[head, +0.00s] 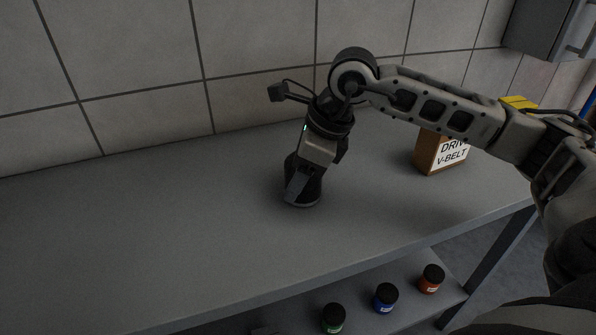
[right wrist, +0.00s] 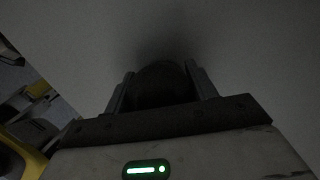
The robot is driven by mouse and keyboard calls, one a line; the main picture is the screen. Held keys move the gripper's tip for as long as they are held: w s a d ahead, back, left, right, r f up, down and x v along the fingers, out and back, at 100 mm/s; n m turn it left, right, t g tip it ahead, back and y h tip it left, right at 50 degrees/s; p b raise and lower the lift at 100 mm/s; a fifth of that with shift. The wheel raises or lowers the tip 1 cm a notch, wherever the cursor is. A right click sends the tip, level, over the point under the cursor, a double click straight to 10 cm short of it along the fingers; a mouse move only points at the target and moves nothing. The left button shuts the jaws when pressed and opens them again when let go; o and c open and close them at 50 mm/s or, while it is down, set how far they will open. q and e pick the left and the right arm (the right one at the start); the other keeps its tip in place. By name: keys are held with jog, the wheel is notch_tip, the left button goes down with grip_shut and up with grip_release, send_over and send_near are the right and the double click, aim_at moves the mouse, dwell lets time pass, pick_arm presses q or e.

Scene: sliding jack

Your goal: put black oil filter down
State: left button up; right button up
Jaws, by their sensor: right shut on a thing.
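The black oil filter (head: 305,201) is at the middle of the grey bench top, with its lower rim showing below my right gripper (head: 298,187). My right gripper points down and is shut on it from above. Its base looks to be at or very near the bench surface; I cannot tell if it touches. In the right wrist view the dark round filter (right wrist: 162,84) sits between the two fingers (right wrist: 160,90). Most of the filter is hidden by the gripper in the head view. My left gripper is not in view.
A brown V-belt box (head: 428,155) stands on the grey bench (head: 130,230) behind my right arm. A tiled wall runs behind. The bench's left side is clear.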

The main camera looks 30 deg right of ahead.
jog(key=shift+f, duration=0.15)
jog(key=o, duration=1.2)
jog(key=shift+c, duration=0.2)
jog(key=shift+r, duration=0.35)
jog(key=v, duration=1.1)
jog(key=shift+d+r+p, duration=0.2)
jog(key=shift+r+p, duration=0.1)
jog(key=shift+p, duration=0.05)
jog(key=shift+s+r, duration=0.1)
jog(key=shift+s, duration=0.05)
